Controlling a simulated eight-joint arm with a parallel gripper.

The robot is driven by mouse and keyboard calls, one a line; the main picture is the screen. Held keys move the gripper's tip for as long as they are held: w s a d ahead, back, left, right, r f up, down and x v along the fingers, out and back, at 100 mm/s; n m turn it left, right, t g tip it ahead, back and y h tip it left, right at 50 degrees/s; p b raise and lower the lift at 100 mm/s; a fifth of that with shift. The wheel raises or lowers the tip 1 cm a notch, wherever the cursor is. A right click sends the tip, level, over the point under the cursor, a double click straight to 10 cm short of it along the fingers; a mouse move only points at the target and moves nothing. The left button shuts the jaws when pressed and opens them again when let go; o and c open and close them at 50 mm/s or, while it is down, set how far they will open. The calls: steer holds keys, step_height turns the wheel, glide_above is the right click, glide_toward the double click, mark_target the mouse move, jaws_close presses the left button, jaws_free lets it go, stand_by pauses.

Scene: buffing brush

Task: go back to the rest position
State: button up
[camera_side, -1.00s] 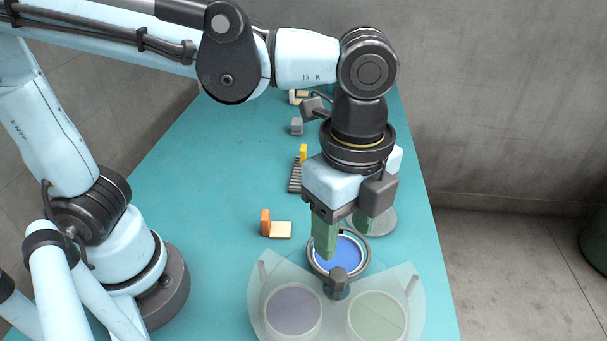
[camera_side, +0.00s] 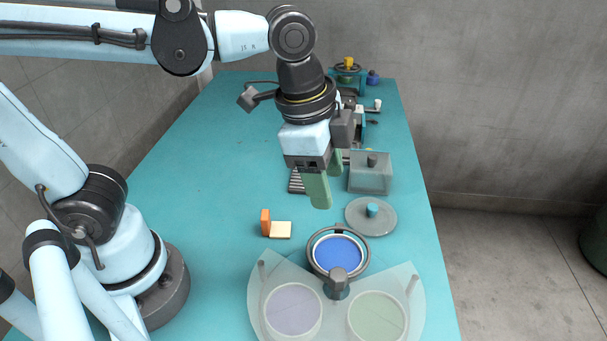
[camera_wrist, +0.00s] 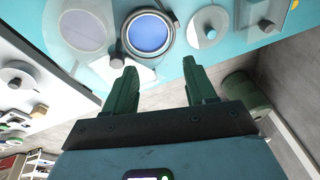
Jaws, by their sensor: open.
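My gripper (camera_side: 327,187) is open and empty, held in the air above the teal table (camera_side: 200,200). Its two green fingers also show in the wrist view (camera_wrist: 157,77), spread apart with nothing between them. The blue disc also shows in the wrist view (camera_wrist: 149,34). No brush can be made out in either view.
A grey round lid (camera_side: 385,222) with a blue knob and a grey box (camera_side: 369,178) stand right of the fingers. An orange block (camera_side: 265,222) stands beside a cream block (camera_side: 281,230). Several devices stand at the table's far end. The table's left side is clear.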

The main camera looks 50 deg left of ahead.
steer(key=a+f+n+t, duration=0.1)
steer(key=a+n+t, duration=0.1)
steer(key=a+n, duration=0.3)
steer(key=w+a+f+n+t+y, duration=0.1)
steer(key=a+f+n+t, duration=0.1)
steer(key=a+n, duration=0.4)
steer(key=a, duration=0.2)
steer(key=shift+w+a+f+t, duration=0.15)
steer(key=shift+a+f+t, duration=0.15)
steer(key=shift+t, duration=0.1)
